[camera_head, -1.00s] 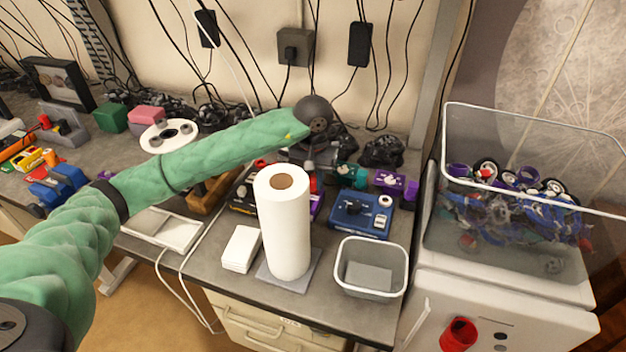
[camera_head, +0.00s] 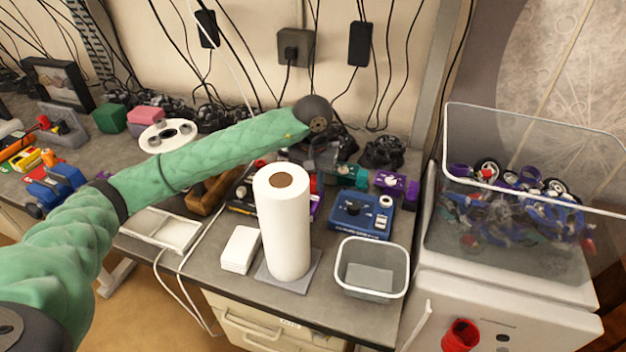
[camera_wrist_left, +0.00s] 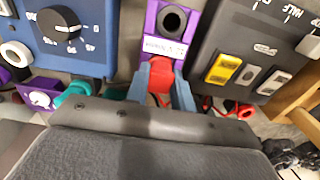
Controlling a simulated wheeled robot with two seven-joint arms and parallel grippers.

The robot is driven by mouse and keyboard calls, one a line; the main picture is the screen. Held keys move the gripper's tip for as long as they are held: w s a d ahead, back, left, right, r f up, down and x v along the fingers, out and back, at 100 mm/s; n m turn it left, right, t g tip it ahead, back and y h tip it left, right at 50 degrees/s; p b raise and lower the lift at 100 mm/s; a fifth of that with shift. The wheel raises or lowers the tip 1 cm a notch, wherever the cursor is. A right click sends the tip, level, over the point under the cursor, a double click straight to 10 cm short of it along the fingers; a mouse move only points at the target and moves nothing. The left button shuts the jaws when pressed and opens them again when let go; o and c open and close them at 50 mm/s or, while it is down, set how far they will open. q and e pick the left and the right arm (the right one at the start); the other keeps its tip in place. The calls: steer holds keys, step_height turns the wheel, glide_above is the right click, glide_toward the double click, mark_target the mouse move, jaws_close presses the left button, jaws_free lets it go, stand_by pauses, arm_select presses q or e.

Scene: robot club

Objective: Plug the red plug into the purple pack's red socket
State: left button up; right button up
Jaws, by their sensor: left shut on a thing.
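In the left wrist view, the purple pack (camera_wrist_left: 152,47) lies ahead of my left gripper (camera_wrist_left: 160,98), with a dark round hole near its far end and a pale label. The gripper's two blue-grey fingers are shut on the red plug (camera_wrist_left: 160,73). The plug is at the pack's near end, in line with it. The red socket is hidden there, so I cannot tell whether the plug is seated or only close. In the head view, my left arm reaches over the bench; its fingers and most of the pack are hidden behind the paper roll. My right gripper is not in view.
A blue box with a dial (camera_wrist_left: 65,35) stands left of the pack, a dark switch box (camera_wrist_left: 255,45) right. A paper roll (camera_head: 287,230), a clear bin (camera_head: 372,285) and white cards (camera_head: 240,250) stand in front. A parts crate (camera_head: 515,235) is at right.

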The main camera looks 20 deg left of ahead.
arm_select(q)
steer(key=shift+f+b, duration=0.1)
steer(key=shift+b, duration=0.4)
steer(key=shift+s+a+f+b, duration=0.1)
steer(key=shift+s+b, duration=0.05)
steer(key=shift+b, duration=0.25)
steer(key=o, duration=1)
